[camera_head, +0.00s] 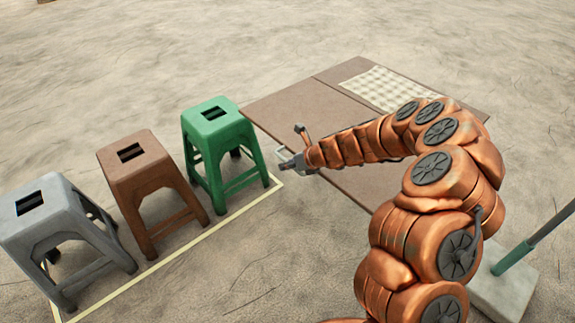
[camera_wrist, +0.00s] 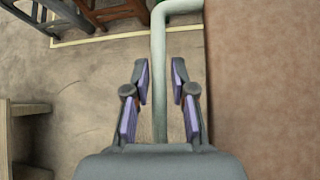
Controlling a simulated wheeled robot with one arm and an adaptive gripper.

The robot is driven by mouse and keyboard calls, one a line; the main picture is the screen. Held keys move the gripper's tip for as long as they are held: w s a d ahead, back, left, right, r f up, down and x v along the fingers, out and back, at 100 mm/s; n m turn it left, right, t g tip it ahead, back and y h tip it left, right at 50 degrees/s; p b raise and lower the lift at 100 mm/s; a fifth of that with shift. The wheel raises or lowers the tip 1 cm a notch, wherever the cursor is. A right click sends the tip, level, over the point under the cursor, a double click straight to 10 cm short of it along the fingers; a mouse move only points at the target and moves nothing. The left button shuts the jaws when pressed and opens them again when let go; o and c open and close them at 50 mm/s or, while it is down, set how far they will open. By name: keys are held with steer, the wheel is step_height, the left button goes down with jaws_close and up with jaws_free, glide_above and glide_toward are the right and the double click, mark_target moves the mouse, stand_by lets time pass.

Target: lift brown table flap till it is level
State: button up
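The brown table flap (camera_head: 290,112) is the plain left part of the brown table, with a seam between it and the part bearing a checked cloth. My arm covers much of it, and I cannot tell its exact tilt. A pale bent bar (camera_head: 283,153) shows at its left edge. In the wrist view this bar (camera_wrist: 159,75) runs down between my fingers and bends right toward the brown panel (camera_wrist: 262,90). My gripper (camera_head: 291,164) is at the bar. In the wrist view my gripper (camera_wrist: 160,82) is open, one finger on each side of the bar, with small gaps.
Green (camera_head: 215,115), brown (camera_head: 135,160) and grey (camera_head: 52,205) stools stand at left inside a pale line frame (camera_head: 180,255). The checked cloth (camera_head: 385,88) lies on the table's far part. A green pole on a pale base (camera_head: 500,292) stands at right. Sandy ground between is clear.

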steer(key=v, duration=1.1)
steer(key=shift+s+r, duration=0.1)
stand_by(0.5)
steer(key=s+a+r+n+g, duration=0.2)
steer(key=s+a+r+n, duration=0.15)
steer(key=s+n, duration=0.4)
steer(key=s+a+r+n+g, duration=0.2)
steer(key=s+r+n, duration=0.3)
steer(key=s+n, duration=0.3)
steer(key=s+d+r+n+g+h, duration=0.15)
steer(key=s+d+n, duration=0.3)
steer(key=s, duration=0.45)
steer(key=s+d+n+g+h, duration=0.25)
steer(key=s+d+n, duration=0.2)
steer(key=s, duration=0.45)
steer(key=s+d+r+n+g+h, duration=0.1)
steer(key=s+d+n+h, duration=0.3)
steer(key=s, duration=0.5)
step_height(320, 180, up, 14)
steer(key=t+y+p, duration=0.1)
steer(key=p, duration=1.2)
steer(key=shift+w+d, duration=0.2)
steer(key=shift+d, duration=0.3)
steer(key=shift+f+n, duration=0.15)
steer(key=shift+n, duration=0.1)
